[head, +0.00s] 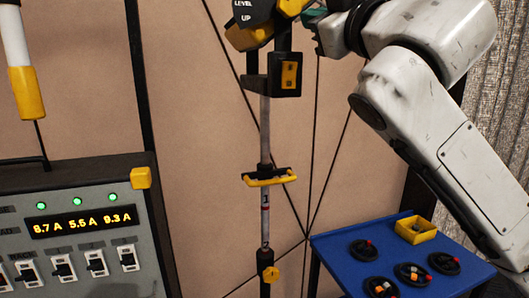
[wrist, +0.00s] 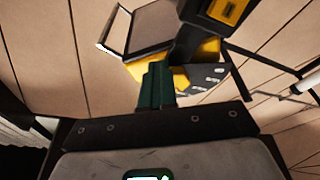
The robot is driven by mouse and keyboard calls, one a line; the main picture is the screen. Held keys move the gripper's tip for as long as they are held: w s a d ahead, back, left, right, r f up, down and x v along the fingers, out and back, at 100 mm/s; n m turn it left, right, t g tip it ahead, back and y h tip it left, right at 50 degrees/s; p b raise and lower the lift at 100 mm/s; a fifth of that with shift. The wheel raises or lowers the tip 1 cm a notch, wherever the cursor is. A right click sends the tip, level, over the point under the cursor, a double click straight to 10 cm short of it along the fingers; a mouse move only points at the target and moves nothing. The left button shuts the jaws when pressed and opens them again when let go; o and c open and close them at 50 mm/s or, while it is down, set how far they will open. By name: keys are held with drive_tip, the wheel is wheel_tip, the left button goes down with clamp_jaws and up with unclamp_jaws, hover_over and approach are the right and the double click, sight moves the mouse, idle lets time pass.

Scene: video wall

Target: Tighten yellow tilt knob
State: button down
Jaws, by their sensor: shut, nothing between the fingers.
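My gripper (head: 312,16) is at the top of the head view, just right of a black and yellow head on an upright pole (head: 265,125). In the wrist view its green fingers (wrist: 157,82) are shut together and empty. Their tips are close to a yellow part (wrist: 198,74) under a dark panel; I cannot tell whether they touch it. A yellow part (head: 250,36) also shows on the pole head below the "LEVEL UP" label. Which yellow part is the tilt knob is not clear; another yellow knob (head: 271,274) sits low on the pole.
A yellow handle (head: 268,178) crosses the pole midway. A grey control box (head: 75,235) with switches and a lit display stands at left. A blue table (head: 335,250) at lower right carries a yellow bin (head: 415,230) and several black dishes. Thin cables hang behind the pole.

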drive_tip(key=shift+a+f, duration=0.75)
drive_tip(key=shift+a, duration=0.4)
drive_tip(key=shift+s+a, duration=0.15)
drive_tip(key=shift+f, duration=0.45)
drive_tip(key=shift+s+a+f+b, duration=0.1)
drive_tip(key=shift+s+b, duration=0.3)
drive_tip(key=s, duration=0.1)
drive_tip(key=s+d, duration=0.1)
drive_tip(key=s, duration=0.1)
drive_tip(key=s+d, duration=0.1)
drive_tip(key=shift+s+d+r, duration=0.15)
drive_tip(key=shift+s+r, duration=0.1)
drive_tip(key=shift+s, duration=0.05)
